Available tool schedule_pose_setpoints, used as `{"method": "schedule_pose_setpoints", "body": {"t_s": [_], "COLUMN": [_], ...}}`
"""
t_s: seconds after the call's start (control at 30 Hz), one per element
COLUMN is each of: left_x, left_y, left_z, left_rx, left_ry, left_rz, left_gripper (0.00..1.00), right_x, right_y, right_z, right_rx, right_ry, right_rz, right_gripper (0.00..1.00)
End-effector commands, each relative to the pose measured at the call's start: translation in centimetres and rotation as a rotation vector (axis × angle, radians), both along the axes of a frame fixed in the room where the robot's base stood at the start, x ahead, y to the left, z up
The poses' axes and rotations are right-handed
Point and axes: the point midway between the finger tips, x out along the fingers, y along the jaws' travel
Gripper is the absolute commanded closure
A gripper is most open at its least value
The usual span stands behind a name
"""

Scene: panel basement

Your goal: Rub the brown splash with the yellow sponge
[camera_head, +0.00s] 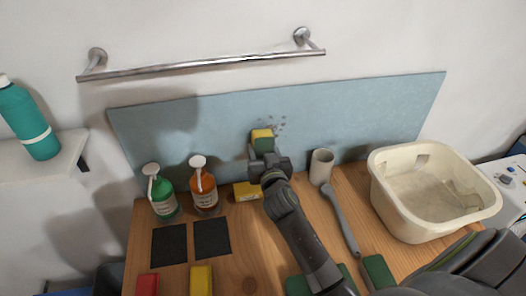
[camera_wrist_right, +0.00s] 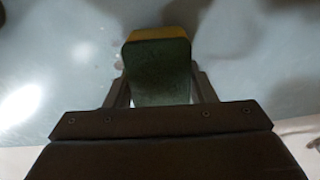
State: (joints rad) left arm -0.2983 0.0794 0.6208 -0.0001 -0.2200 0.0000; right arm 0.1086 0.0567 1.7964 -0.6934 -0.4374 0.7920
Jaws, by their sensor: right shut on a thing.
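My right gripper (camera_head: 263,158) is shut on the yellow sponge (camera_head: 262,133), which has a green layer on the gripper's side. It holds the sponge up at the blue-grey panel (camera_head: 350,110). In the right wrist view the sponge (camera_wrist_right: 160,70) sits between the two fingers, green face toward the camera and yellow edge beyond. The splash (camera_head: 276,122) shows as small dark specks on the panel, just above and right of the sponge. Part of it may be hidden behind the sponge. I cannot tell whether the sponge touches the panel. My left gripper is not in view.
A yellow block (camera_head: 245,191) and grey-handled brush (camera_head: 342,220) lie near the arm. A metal rail (camera_head: 205,67) hangs above.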

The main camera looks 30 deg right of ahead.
Motion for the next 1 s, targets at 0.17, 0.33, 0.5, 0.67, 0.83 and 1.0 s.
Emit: {"method": "schedule_pose_setpoints", "body": {"t_s": [0.17, 0.33, 0.5, 0.67, 0.83, 1.0], "left_x": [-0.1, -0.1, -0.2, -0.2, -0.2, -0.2], "left_y": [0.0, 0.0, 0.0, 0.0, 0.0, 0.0], "left_z": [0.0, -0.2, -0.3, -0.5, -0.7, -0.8], "left_rx": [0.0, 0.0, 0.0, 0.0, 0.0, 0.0], "left_ry": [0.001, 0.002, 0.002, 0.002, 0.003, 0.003], "left_rz": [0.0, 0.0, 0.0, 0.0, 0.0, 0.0], "left_gripper": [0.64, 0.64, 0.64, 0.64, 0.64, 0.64], "right_x": [0.0, 0.2, 0.6, 0.9, 1.2, 1.5], "right_y": [0.0, -0.1, -0.1, -0.2, -0.3, -0.4], "right_z": [0.0, 0.0, 0.0, 0.0, -0.1, -0.1], "right_rx": [0.0, 0.0, 0.0, 0.001, 0.001, 0.0], "right_ry": [0.0, -0.001, -0.001, -0.001, 0.0, -0.001], "right_rz": [0.0, 0.0, 0.001, 0.001, 0.001, 0.001], "right_gripper": [0.68, 0.68, 0.68, 0.68, 0.68, 0.68]}}
